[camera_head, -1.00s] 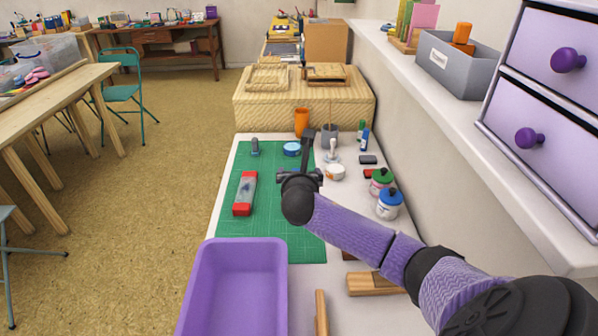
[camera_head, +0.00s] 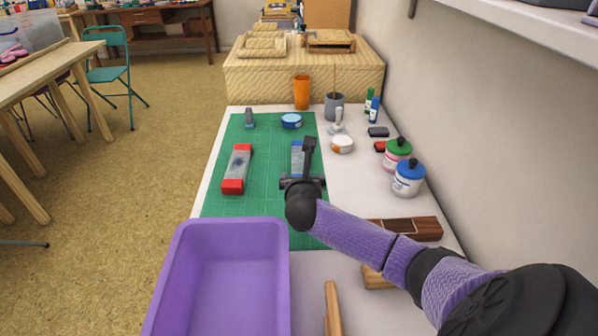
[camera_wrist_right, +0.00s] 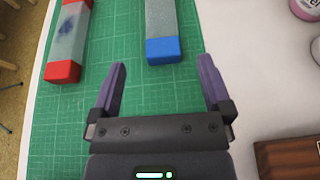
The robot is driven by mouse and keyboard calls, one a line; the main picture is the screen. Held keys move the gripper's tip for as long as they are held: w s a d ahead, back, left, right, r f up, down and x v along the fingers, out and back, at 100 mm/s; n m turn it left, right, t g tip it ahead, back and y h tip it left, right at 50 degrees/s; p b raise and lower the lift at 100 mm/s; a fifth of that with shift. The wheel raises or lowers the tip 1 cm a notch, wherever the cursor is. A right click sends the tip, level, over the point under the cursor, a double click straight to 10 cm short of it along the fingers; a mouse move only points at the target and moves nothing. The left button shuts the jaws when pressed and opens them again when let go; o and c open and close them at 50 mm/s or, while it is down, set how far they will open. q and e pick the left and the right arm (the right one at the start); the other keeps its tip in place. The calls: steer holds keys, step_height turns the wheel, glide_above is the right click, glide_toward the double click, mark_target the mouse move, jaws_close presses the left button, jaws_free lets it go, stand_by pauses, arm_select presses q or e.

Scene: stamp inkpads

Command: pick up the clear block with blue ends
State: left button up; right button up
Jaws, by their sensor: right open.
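The clear block with blue ends (camera_wrist_right: 161,20) lies on the green cutting mat (camera_wrist_right: 120,150). In the right wrist view its near blue end (camera_wrist_right: 164,50) is just beyond the fingers, roughly between their lines, and its far end is out of frame. In the head view the block (camera_head: 297,155) is partly hidden by my right gripper (camera_head: 308,165). My right gripper (camera_wrist_right: 164,82) is open and empty, with the block ahead of its fingertips. A similar clear block with red ends (camera_head: 237,168) lies to the left on the mat. My left gripper is not in view.
A purple tray (camera_head: 180,232) stands at the front left. Glue bottles with green (camera_head: 397,153) and blue (camera_head: 408,178) caps stand to the right. A dark wooden block (camera_head: 412,228) lies at the front right. An orange cup (camera_head: 302,92) stands at the back.

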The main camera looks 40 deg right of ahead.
steer(key=b, duration=0.2)
glide_toward(300, 163)
steer(key=s+a+f, duration=0.2)
steer(key=shift+s+a+f, duration=0.1)
steer(key=shift+s+f, duration=0.3)
steer(key=b+x, duration=0.2)
steer(key=x, duration=0.1)
steer(key=b+x, duration=0.3)
steer(key=shift+w+r, duration=0.2)
steer(key=shift+r, duration=0.3)
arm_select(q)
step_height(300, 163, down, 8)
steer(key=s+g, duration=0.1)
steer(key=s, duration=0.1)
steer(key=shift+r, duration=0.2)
arm_select(e)
jaws_close()
